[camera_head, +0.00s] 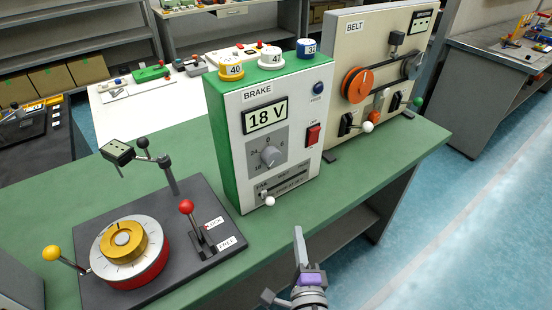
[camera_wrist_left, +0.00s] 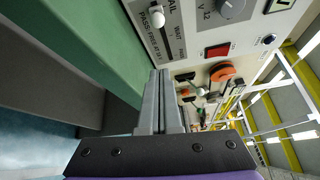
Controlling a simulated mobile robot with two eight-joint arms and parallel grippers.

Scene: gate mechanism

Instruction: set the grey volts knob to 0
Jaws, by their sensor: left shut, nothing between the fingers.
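The grey volts knob (camera_head: 270,156) is on the front of the white and green BRAKE box (camera_head: 230,115), on a grey dial plate with numbers around it. 0 is at the top of the dial; the knob's pointer is too small to read surely. The display (camera_head: 265,117) above it shows 18 V. In the left wrist view the knob (camera_wrist_left: 231,9) is at the top edge, partly cut off. My left gripper (camera_head: 298,236) is shut and empty, in front of and below the box, apart from the knob. My right gripper is not in view.
A red switch (camera_head: 313,134) is right of the knob, and a slider with a white ball (camera_head: 270,201) is below it. A turntable with a red-balled lever (camera_head: 187,207) stands left. The BELT panel (camera_head: 365,70) stands behind right. Space before the bench is free.

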